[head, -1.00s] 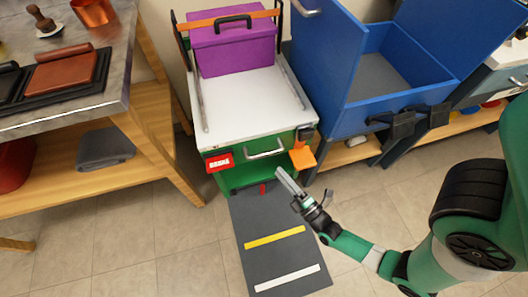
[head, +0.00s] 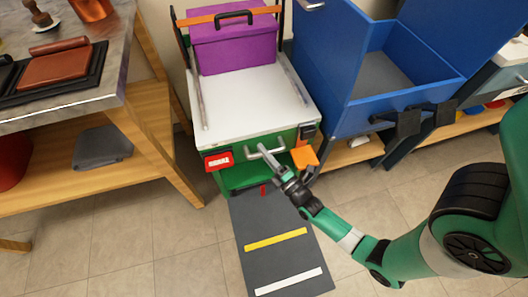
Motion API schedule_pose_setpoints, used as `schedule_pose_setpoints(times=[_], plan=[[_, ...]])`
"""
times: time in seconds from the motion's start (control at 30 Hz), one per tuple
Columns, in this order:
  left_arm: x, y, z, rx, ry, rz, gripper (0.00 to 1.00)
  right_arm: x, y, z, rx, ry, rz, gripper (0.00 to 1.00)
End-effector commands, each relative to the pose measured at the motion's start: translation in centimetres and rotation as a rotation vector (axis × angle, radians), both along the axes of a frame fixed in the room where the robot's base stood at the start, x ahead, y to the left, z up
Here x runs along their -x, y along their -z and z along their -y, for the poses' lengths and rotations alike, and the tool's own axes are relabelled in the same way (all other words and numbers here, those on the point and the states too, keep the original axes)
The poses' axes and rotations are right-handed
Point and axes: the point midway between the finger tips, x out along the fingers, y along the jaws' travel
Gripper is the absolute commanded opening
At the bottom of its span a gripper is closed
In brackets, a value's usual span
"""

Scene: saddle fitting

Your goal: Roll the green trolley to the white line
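The green trolley (head: 285,137) has a white top and a silver handle (head: 252,154) on its front. It stands at the far end of a dark grey mat (head: 260,215). The white line (head: 289,281) crosses the near end of the mat, with a yellow line (head: 275,239) between it and the trolley. My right gripper (head: 264,151) is at the handle's right part, its fingers overlapping it in the picture. I cannot tell whether they touch it or how far apart they are. My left gripper is not in view.
A red label block (head: 218,161) and an orange tab (head: 304,157) are on the front. A wooden bench (head: 160,120) stands left, a blue open box (head: 350,115) right. The mat is clear.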

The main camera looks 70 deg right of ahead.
Motion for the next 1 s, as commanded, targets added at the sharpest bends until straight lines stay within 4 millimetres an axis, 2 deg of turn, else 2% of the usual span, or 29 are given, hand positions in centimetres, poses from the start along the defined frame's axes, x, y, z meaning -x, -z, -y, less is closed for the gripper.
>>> schedule_pose_setpoints(times=[0.03,0.1,0.13,1.0], plan=[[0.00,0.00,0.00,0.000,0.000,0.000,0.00,0.00,0.00,-0.01,0.000,0.000,0.000,0.13],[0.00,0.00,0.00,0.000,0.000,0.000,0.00,0.01,0.00,-0.02,0.000,0.000,0.000,0.01],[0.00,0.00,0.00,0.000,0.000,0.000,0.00,0.01,0.00,-0.02,0.000,0.000,0.000,0.00],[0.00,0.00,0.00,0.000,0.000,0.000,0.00,0.01,0.01,-0.04,0.000,-0.001,0.000,0.00]])
